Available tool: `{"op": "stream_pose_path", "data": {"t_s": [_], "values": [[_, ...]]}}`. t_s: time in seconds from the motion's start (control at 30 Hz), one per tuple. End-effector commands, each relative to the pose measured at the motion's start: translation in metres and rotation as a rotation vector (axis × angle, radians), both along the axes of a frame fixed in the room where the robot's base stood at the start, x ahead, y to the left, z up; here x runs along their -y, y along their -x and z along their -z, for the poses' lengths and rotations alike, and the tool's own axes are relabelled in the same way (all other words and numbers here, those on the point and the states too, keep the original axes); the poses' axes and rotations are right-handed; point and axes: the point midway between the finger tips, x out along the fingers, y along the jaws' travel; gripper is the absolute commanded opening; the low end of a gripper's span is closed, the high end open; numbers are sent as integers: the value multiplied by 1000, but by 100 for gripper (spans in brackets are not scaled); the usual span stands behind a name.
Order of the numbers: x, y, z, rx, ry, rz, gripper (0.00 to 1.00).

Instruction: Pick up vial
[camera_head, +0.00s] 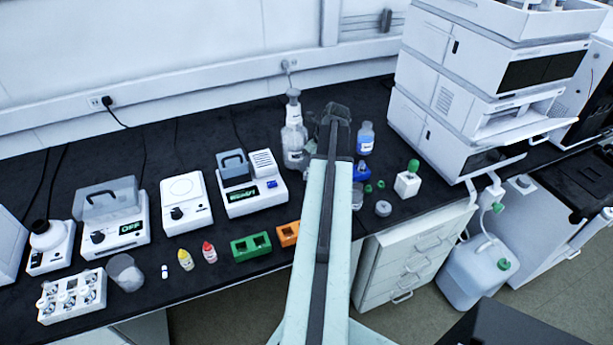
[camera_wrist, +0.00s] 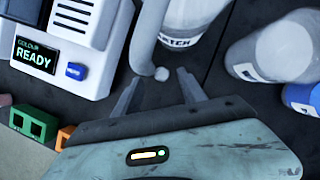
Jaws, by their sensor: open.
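My gripper (camera_wrist: 159,82) is open in the wrist view, its two fingers spread over the dark bench. A small pale round tip lies between or just beyond the fingers; I cannot tell whether it is a vial or a bottle's spout. No vial is clearly seen in the wrist view. In the camera_head view, a small white and blue piece (camera_head: 165,271) on the bench may be a vial. A green block (camera_head: 250,246) and an orange block (camera_head: 288,234) with square wells stand near the front edge. My arm hides part of the bench, and the fingers are hidden there.
A wash bottle (camera_head: 294,135) and a blue-labelled bottle (camera_head: 366,138) stand near my gripper. A device reading READY (camera_head: 252,188) is to the left. Stacked white instruments (camera_head: 480,85) rise at right. A white rack (camera_head: 70,297) stands front left.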

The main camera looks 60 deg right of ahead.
Motion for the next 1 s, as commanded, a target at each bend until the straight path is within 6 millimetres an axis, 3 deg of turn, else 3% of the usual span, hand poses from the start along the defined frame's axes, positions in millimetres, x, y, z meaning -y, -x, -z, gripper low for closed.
{"op": "stream_pose_path", "data": {"t_s": [0.3,0.57,0.77,1.0], "values": [[4,-12,48,0,0,-1,49],[4,-15,48,0,1,0,49],[4,-15,47,0,1,1,0],[4,-14,47,0,1,1,0]]}}
